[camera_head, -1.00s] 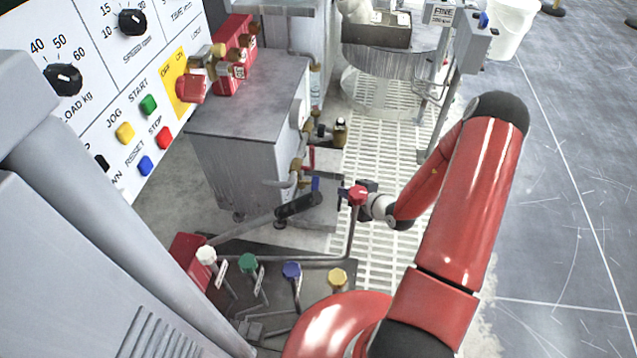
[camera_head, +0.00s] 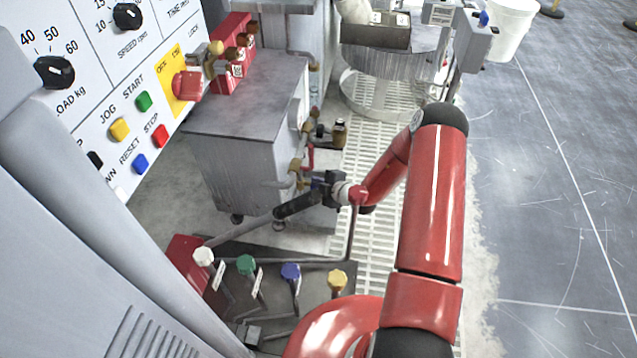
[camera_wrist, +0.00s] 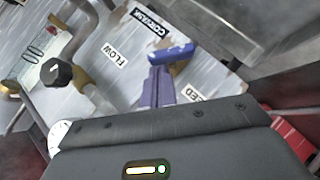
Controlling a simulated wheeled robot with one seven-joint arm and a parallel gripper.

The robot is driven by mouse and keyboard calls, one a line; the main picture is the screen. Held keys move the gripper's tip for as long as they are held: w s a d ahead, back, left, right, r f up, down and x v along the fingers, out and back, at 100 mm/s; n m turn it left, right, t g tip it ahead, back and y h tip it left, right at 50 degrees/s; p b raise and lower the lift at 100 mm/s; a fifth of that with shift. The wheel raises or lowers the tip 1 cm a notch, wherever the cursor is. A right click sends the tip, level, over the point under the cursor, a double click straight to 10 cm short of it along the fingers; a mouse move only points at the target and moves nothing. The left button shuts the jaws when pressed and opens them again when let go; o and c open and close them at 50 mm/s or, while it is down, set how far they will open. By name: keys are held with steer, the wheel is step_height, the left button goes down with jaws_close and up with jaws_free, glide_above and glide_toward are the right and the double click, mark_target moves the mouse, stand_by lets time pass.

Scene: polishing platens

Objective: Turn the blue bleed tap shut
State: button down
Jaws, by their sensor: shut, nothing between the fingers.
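The blue bleed tap shows in the wrist view as a blue lever handle (camera_wrist: 172,54), lying slanted over a pale metal plate. A partly covered label ending in "EED" (camera_wrist: 205,94) sits below it. My gripper (camera_wrist: 158,72) is shut, its narrow purplish fingers together and empty. The fingertips are at the left part of the blue handle; I cannot tell whether they touch it. In the head view my gripper (camera_head: 312,184) is at the pipework beside the grey tank, and it largely hides the tap there.
The grey tank cabinet (camera_head: 240,130) stands left of my gripper. A black knob (camera_wrist: 56,72) and brass pipe fittings are close by in the wrist view. White, green, blue and yellow knobs (camera_head: 291,271) stand in front. A white floor grating (camera_head: 375,240) lies to the right.

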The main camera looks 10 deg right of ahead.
steer(key=shift+w+d+r+m+g+p, duration=0.25)
steer(key=shift+g+p, duration=0.25)
steer(key=shift+p, duration=0.45)
steer(key=shift+w+d+f+m+g+y+p, duration=0.1)
steer(key=shift+w+d+m+g+y+p, duration=0.15)
steer(key=shift+w+p, duration=0.5)
steer(key=shift+w+d+f+m+g+y+p, duration=0.1)
steer(key=shift+w+d+m+g+p, duration=0.1)
steer(key=shift+w+g+p, duration=0.45)
steer(key=shift+s+f, duration=0.1)
stand_by(0.5)
